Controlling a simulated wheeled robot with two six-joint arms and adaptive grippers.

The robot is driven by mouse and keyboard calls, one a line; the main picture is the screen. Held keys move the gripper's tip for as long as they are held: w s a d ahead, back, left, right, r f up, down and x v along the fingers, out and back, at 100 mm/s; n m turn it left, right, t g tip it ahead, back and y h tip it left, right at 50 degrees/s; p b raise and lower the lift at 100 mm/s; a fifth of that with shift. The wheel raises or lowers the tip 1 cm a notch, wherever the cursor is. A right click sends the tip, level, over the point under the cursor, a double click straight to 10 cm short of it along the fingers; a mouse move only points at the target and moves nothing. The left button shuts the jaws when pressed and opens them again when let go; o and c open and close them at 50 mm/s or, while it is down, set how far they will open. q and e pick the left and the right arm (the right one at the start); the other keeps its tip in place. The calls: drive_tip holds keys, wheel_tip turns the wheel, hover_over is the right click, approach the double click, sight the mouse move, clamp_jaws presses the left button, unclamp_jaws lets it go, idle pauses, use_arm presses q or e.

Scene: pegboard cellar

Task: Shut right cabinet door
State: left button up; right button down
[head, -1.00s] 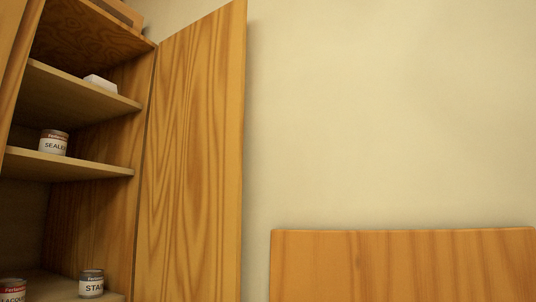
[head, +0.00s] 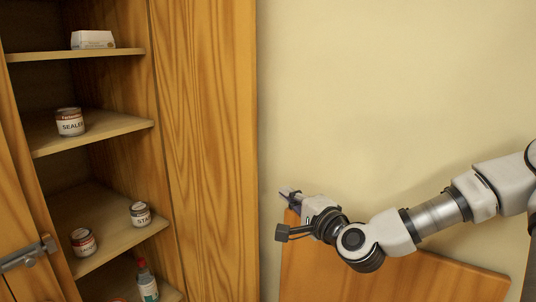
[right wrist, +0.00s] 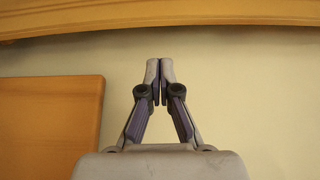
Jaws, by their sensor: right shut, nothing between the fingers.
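The right cabinet door (head: 212,130) is a tall wood-grained panel. It stands open in the head view, swung out to the right of the shelves. My right gripper (head: 287,193) is just right of the door's outer edge, with a narrow strip of wall between them in the picture. Its fingertips are together and empty in the right wrist view (right wrist: 160,64). A wooden edge (right wrist: 160,18) crosses the top of that view beyond the fingertips; it seems to be the door. I see no contact. My left gripper is out of view.
The left door (head: 22,190) with a metal handle (head: 28,254) stands at the left. A wooden panel (head: 400,280) is below my right arm. The wall above is clear.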

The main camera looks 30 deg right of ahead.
drive_tip(key=w+p, duration=0.2)
drive_tip(key=w, duration=0.8)
drive_tip(key=shift+d+f, duration=0.35)
drive_tip(key=shift+a, duration=0.15)
